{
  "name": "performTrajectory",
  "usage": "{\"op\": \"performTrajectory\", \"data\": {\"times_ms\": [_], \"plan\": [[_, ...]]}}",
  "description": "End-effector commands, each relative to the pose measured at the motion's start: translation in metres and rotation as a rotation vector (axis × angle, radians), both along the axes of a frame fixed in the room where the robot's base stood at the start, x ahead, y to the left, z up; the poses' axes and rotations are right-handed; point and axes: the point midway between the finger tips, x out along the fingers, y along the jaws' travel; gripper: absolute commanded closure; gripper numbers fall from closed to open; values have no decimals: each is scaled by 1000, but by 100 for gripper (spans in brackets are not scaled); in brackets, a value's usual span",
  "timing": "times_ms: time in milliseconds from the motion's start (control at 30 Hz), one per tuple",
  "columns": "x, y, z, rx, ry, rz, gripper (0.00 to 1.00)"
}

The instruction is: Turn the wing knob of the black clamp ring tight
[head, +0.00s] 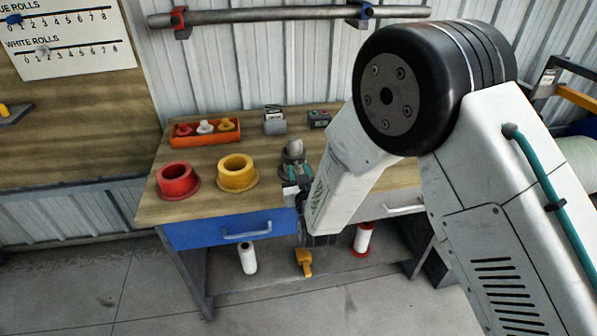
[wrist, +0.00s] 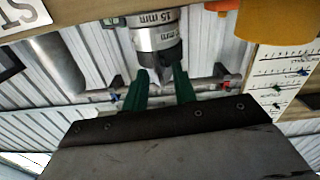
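In the wrist view, a silver-grey stepped cylinder marked 15 mm (wrist: 157,32) stands ahead of my gripper. A dark tapered piece (wrist: 147,58) sits at its near end. It may be the black clamp ring or its wing knob, but I cannot tell which. The two green fingertips of my gripper (wrist: 161,75) lie apart on either side of this dark piece. I cannot tell whether they touch it. My arm hides much there.
A red ring (head: 177,181), a yellow ring (head: 238,174) and an orange tray (head: 205,134) of small parts stand on the wooden bench (head: 150,211). A wall bar (head: 270,15) carries red and blue clamps. A blue drawer (head: 222,231) is below.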

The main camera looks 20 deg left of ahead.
Motion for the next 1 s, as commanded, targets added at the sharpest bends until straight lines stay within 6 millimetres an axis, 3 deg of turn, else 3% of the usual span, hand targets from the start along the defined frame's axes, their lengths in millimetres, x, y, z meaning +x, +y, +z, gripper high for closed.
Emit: {"op": "performTrajectory", "data": {"times_ms": [267, 300, 400, 1000], "plan": [[3, 2, 0, 0, 0, 0, 73], [3, 2, 0, 0, 0, 0, 76], [3, 2, 0, 0, 0, 0, 100], [3, 1, 0, 113, 68, 0, 100]]}}
